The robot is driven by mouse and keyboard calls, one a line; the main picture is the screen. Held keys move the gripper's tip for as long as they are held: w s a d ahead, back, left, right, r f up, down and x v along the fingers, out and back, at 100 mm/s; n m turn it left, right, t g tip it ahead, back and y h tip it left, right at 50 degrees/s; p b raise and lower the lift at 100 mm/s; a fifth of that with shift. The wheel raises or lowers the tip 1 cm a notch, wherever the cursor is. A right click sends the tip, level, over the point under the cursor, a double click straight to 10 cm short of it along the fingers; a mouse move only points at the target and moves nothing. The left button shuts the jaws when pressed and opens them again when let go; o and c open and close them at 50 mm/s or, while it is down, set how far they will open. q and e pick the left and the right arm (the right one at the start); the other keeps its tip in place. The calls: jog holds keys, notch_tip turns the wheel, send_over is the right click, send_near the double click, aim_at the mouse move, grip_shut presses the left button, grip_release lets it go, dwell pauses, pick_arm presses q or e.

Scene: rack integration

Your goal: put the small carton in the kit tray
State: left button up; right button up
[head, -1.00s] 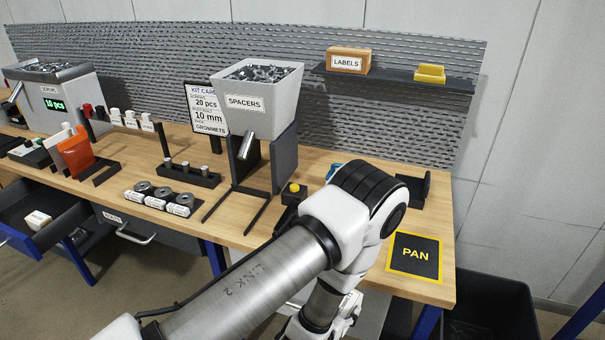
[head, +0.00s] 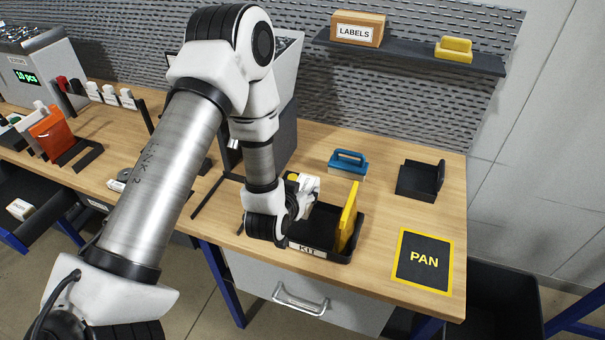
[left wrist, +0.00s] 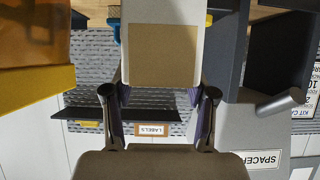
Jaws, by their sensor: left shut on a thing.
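My left gripper (head: 303,202) points to the right, low over the left part of the kit tray (head: 322,257). In the left wrist view the gripper (left wrist: 160,96) is shut on the small carton (left wrist: 160,55), a pale box with a tan patch. In the head view the carton is hard to tell apart from the white gripper parts, and I cannot tell whether it touches the tray. The tray is black with a KIT label and a yellow upright plate (head: 348,218) in its right part. My right gripper is not in view.
The spacer hopper stands behind my arm. An open drawer (head: 45,222) at the left holds a white box (head: 20,209).

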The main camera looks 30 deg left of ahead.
aim_at(307, 189)
pick_arm(q)
jog(key=shift+s+d+r, duration=0.75)
jog(key=shift+s+r, duration=0.1)
jog(key=shift+s, duration=0.4)
jog(key=shift+w+a+f, duration=0.1)
jog(key=shift+f, duration=0.2)
jog(key=shift+w+a+f+b, duration=0.2)
jog(key=shift+w+f+b, duration=0.05)
jog(key=shift+f+b, duration=0.3)
jog(key=shift+w+a+f+b, duration=0.2)
jog(key=shift+f+b, duration=0.2)
jog(key=shift+f, duration=0.25)
jog(key=f+b, duration=0.5)
jog(key=shift+s+d+f, duration=0.1)
jog(key=shift+d+f, duration=0.1)
jog(key=shift+f, duration=0.15)
jog(key=shift+d+r, duration=0.1)
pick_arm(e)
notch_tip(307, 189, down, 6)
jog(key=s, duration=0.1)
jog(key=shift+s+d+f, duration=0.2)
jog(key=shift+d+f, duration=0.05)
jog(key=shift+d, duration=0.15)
pick_arm(q)
jog(key=shift+s, duration=0.15)
jog(key=shift+f, duration=0.3)
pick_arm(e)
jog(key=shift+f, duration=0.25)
pick_arm(q)
jog(key=o, duration=1.3)
